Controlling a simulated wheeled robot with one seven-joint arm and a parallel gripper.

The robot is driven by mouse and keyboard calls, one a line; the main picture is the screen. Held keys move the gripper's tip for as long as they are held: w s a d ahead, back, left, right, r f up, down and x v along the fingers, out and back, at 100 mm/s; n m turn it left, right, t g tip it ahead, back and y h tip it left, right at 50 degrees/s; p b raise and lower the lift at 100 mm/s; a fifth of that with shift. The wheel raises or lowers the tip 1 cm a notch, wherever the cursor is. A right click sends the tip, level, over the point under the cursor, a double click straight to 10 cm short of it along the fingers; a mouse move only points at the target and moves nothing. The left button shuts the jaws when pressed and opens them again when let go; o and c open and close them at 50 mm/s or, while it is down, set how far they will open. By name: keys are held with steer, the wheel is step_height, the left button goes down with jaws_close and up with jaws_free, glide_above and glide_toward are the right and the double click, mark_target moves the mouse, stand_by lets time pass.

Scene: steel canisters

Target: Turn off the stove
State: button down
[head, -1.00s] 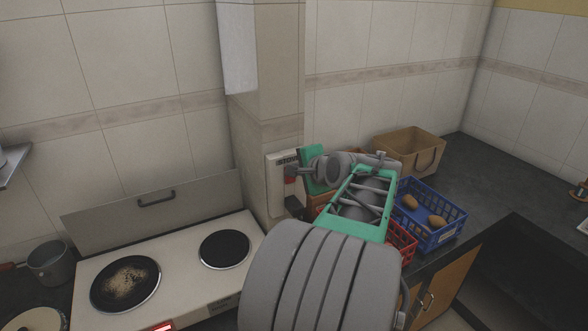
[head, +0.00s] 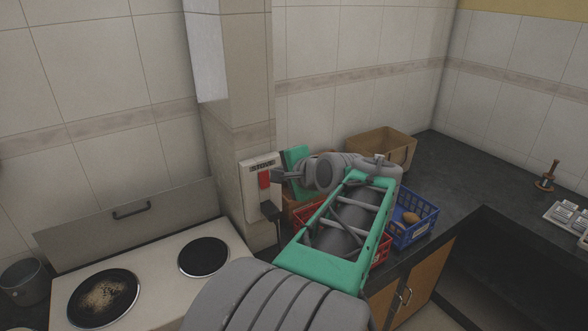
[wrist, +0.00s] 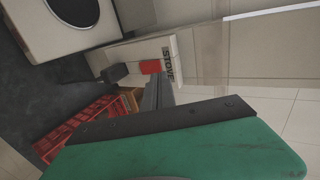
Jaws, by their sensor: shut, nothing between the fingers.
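A white wall box (head: 249,190) marked STOVE is on the pillar to the right of the stove (head: 150,262). It carries a red switch (head: 264,180), and a black plug (head: 268,211) sits below it. In the wrist view the red switch (wrist: 150,67) and the STOVE lettering show beyond the fingers. My gripper (head: 279,176) is shut and empty, its tips just right of the red switch in the head view. In the wrist view my gripper (wrist: 158,92) points at the box close to the switch. I cannot tell whether it touches. The stove has two dark hotplates.
A red basket (head: 377,256), a blue basket (head: 420,222) with brown items and a cardboard box (head: 382,150) stand on the dark counter right of the pillar, near my arm. A pot (head: 25,281) is left of the stove. The right counter is mostly clear.

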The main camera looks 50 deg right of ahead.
steer(key=r+v, duration=0.1)
steer(key=v, duration=0.5)
steer(key=shift+d, duration=0.2)
